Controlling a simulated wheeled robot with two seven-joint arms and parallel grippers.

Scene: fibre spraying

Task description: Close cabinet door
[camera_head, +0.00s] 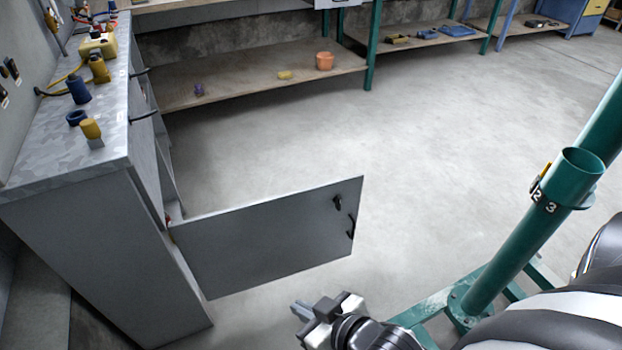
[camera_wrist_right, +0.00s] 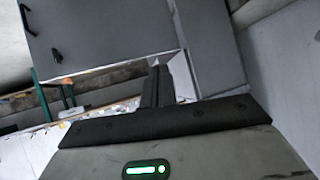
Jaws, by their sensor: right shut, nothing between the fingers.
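The grey cabinet (camera_head: 120,240) stands at the left in the head view. Its grey door (camera_head: 270,235) is swung wide open, jutting out to the right from the cabinet side. A dark handle (camera_head: 351,226) and a small dark latch (camera_head: 337,202) sit near the door's free edge. My right gripper (camera_head: 300,308) is below and in front of the door, apart from it, shut and empty. In the right wrist view the gripper fingers (camera_wrist_right: 157,88) are together, with the door (camera_wrist_right: 100,35) at the upper left. My left gripper is not in view.
A green post (camera_head: 520,230) with a green base stands at the right, close to my right arm. Bottles and small parts, such as a blue bottle (camera_head: 78,89), stand on the cabinet top. A wooden shelf (camera_head: 250,75) runs along the back. The middle floor is clear.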

